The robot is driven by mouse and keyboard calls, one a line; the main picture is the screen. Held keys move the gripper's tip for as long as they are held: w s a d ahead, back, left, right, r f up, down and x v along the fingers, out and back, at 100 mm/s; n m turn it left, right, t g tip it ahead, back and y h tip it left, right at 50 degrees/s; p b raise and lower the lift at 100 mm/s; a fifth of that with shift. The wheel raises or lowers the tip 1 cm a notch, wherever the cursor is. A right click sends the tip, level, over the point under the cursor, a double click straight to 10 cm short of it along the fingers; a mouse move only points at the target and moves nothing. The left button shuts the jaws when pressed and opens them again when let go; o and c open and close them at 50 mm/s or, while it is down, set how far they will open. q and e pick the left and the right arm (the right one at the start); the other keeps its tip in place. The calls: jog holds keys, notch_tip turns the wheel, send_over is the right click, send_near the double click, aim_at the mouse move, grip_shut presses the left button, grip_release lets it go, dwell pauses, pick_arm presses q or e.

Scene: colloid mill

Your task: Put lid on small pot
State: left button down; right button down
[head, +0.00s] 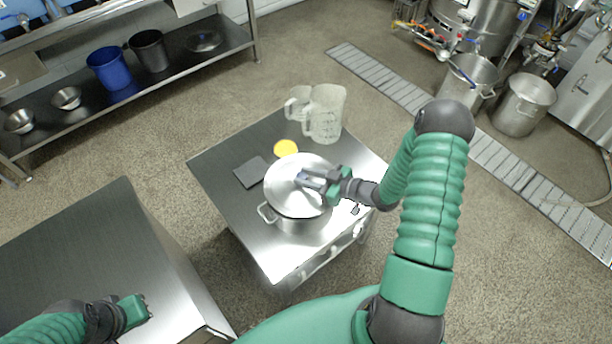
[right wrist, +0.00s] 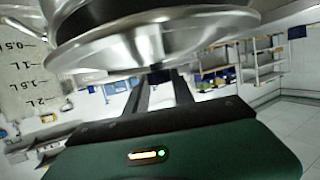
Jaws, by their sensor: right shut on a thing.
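The small pot (head: 297,224) stands on the small steel table (head: 222,155), with a side handle at its left. The round silver lid (head: 283,178) covers the pot's mouth; I cannot tell if its rim is fully seated. My right gripper (head: 312,182) is shut on the lid's knob from the right. In the right wrist view, which is upside down, the lid (right wrist: 150,48) spans the top with the pot (right wrist: 110,14) against it; the fingers (right wrist: 157,80) reach the knob, partly hidden. My left gripper (head: 138,310) is at the lower left, apart from the pot.
Two clear measuring jugs (head: 326,115), a yellow disc (head: 286,148) and a dark square pad (head: 251,172) lie behind and left of the pot. A steel counter (head: 90,260) stands at left. A shelf with a blue bucket (head: 109,68) is at the back left.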

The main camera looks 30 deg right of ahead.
jog(key=shift+a+f, duration=0.1)
jog(key=shift+a, duration=0.15)
jog(key=c, duration=1.1)
grip_release()
jog(key=shift+a, duration=0.15)
pick_arm(q)
jog(key=shift+a+f, duration=0.1)
jog(key=shift+a, duration=0.25)
jog(key=shift+d, duration=0.1)
